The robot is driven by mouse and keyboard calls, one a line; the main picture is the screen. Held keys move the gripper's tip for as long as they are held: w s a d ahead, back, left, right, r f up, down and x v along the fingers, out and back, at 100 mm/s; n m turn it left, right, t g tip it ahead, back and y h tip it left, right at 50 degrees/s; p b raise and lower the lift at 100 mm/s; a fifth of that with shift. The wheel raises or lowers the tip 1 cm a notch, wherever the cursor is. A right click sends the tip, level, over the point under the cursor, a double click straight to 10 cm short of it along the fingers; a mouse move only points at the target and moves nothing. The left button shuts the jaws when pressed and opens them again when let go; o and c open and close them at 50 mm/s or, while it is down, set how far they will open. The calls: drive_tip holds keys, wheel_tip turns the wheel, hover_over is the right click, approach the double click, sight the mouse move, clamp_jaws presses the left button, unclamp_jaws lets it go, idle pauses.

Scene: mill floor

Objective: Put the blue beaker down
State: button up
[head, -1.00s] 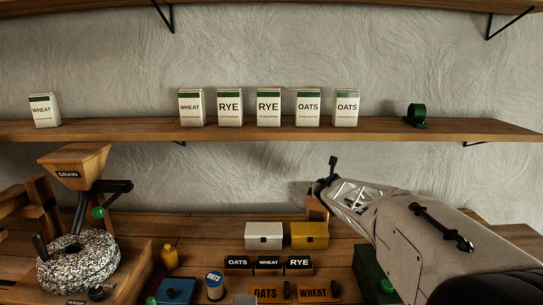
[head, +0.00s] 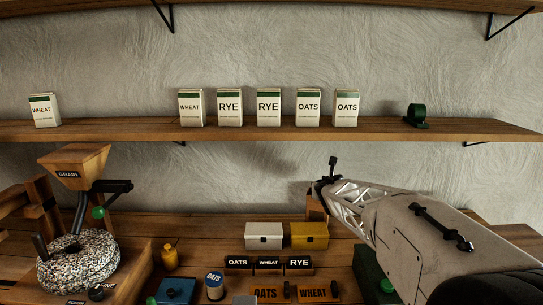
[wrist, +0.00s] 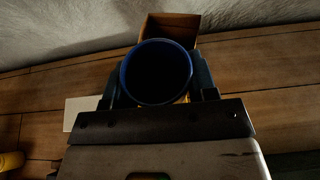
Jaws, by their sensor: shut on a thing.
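The blue beaker (wrist: 123,76) is in the wrist view, seen from above with its round blue rim and dark inside. My gripper (wrist: 158,84) is shut on it, with one finger on each side. An open wooden box (wrist: 170,24) stands just beyond the beaker, by the wall. In the head view my gripper (head: 325,181) is at the back of the bench, and the beaker is hidden there behind my arm. Whether the beaker's base touches the bench cannot be told.
A yellow box (head: 309,236) and a white box (head: 263,236) stand left of my arm. Signs reading OATS, WHEAT and RYE (head: 268,263) are in front of them. A grain mill (head: 78,262) is at the left. The shelf (head: 270,130) above holds several cartons.

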drive_tip(key=shift+a, duration=0.1)
idle(0.3)
drive_tip(key=shift+a+f, duration=0.2)
drive_tip(key=shift+a, duration=0.4)
drive_tip(key=s+a+f, duration=0.1)
drive_tip(key=a+f, duration=0.2)
drive_tip(key=a, duration=0.7)
drive_tip(key=s+a+f, duration=0.1)
drive_tip(key=a+f, duration=0.2)
drive_tip(key=a, duration=0.7)
hover_over(207, 263)
wheel_tip(207, 263, down, 6)
drive_tip(key=shift+a+r, duration=0.1)
drive_tip(key=shift+r, duration=0.15)
drive_tip(key=shift+f, duration=0.1)
drive_tip(key=shift+f, duration=3.3)
drive_tip(key=shift+f, duration=0.35)
drive_tip(key=shift+s+f, duration=0.1)
drive_tip(key=shift+f, duration=0.25)
